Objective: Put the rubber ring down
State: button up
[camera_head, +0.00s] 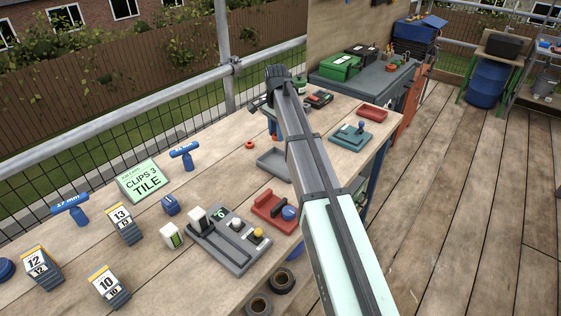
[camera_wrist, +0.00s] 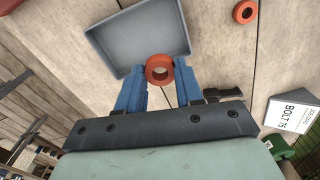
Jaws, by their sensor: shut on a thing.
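My gripper (camera_wrist: 159,74) is shut on an orange rubber ring (camera_wrist: 150,67) in the wrist view, with the ring between the tips of its blue fingers. A shallow grey tray (camera_wrist: 125,38) lies just beyond the held ring and looks empty. The ring overlaps the tray's near edge in the picture; I cannot tell its height above the bench. A second orange ring (camera_wrist: 237,13) lies on the bench right of the tray. In the head view the tray (camera_head: 270,166) and a loose ring (camera_head: 249,145) show left of my arm, which hides the held ring.
A red tray with a blue knob (camera_head: 268,213) and a grey switch panel (camera_head: 222,246) stand nearer on the bench. A teal block (camera_head: 350,139) and a red tray (camera_head: 372,113) lie right of my arm. The "CLIPS 3 TILE" sign (camera_head: 146,182) stands left. Bare wood surrounds the loose ring.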

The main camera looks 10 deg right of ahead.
jog(key=s+d, duration=0.2)
jog(key=d, duration=0.2)
jog(key=shift+s+f+n, duration=0.2)
jog(key=shift+f+n, duration=0.35)
jog(key=shift+f, duration=2)
jog(key=shift+s+f+n, duration=0.15)
jog(key=shift+f+n, duration=0.4)
jog(key=shift+f, duration=1.95)
jog(key=shift+f, duration=0.1)
jog(key=o, duration=1)
notch_tip(320, 180, up, 12)
jog(key=shift+r, duration=0.15)
jog(key=shift+o, duration=0.2)
